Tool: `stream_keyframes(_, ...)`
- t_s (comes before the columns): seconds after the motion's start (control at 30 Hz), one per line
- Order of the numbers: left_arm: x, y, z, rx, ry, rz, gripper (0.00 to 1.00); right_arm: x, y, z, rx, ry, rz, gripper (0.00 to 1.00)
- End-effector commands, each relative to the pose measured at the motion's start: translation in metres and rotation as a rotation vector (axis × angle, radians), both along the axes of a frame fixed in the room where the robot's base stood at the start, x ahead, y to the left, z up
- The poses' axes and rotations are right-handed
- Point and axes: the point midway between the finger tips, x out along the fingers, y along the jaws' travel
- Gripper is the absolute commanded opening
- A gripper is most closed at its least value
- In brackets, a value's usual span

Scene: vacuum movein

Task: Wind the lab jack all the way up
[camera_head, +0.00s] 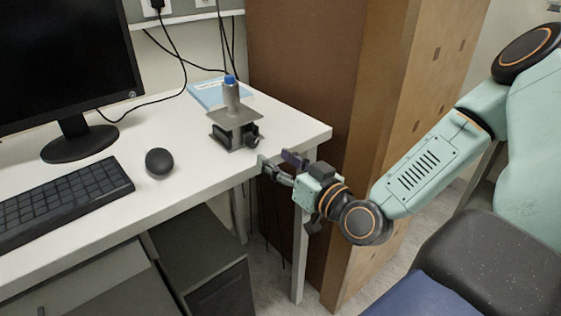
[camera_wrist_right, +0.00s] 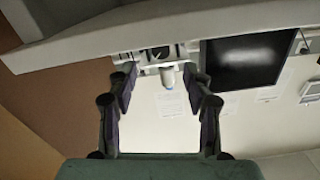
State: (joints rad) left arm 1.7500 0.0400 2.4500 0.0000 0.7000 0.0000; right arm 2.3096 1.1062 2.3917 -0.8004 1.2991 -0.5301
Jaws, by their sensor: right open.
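The lab jack (camera_head: 236,115) stands near the right end of the white desk, its top plate a little above its dark base. A small grey bottle with a blue cap (camera_head: 231,95) stands upright on the plate. The jack's dark knob (camera_head: 253,140) faces the desk's front right edge. My right gripper (camera_head: 277,162) is open and empty at that edge, apart from the knob. In the right wrist view the jack (camera_wrist_right: 150,58) and bottle (camera_wrist_right: 168,77) appear upside down beyond the open fingers (camera_wrist_right: 158,80). My left gripper is not in view.
A mouse (camera_head: 159,161), keyboard (camera_head: 62,200) and monitor (camera_head: 70,65) stand left of the jack on the desk (camera_head: 190,185). A light blue booklet (camera_head: 206,93) lies behind it. A tall brown cabinet (camera_head: 300,80) stands behind the desk's right end.

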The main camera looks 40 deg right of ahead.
Motion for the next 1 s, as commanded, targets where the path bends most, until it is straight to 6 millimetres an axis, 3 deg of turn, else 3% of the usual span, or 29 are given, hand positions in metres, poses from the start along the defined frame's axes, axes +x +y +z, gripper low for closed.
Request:
stream_keyframes(0.47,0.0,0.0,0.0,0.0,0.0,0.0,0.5,-0.005,0.001,0.001,-0.001,-0.004,0.003,0.5)
stream_keyframes(0.6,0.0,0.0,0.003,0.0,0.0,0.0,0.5,-0.006,0.001,0.002,-0.001,0.002,0.004,0.41)
stream_keyframes(0.73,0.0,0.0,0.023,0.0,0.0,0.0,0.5,-0.009,0.013,0.009,-0.037,0.04,0.045,0.37)
stream_keyframes(1.0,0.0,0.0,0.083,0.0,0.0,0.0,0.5,-0.026,0.055,0.018,-0.175,0.212,0.173,0.37)
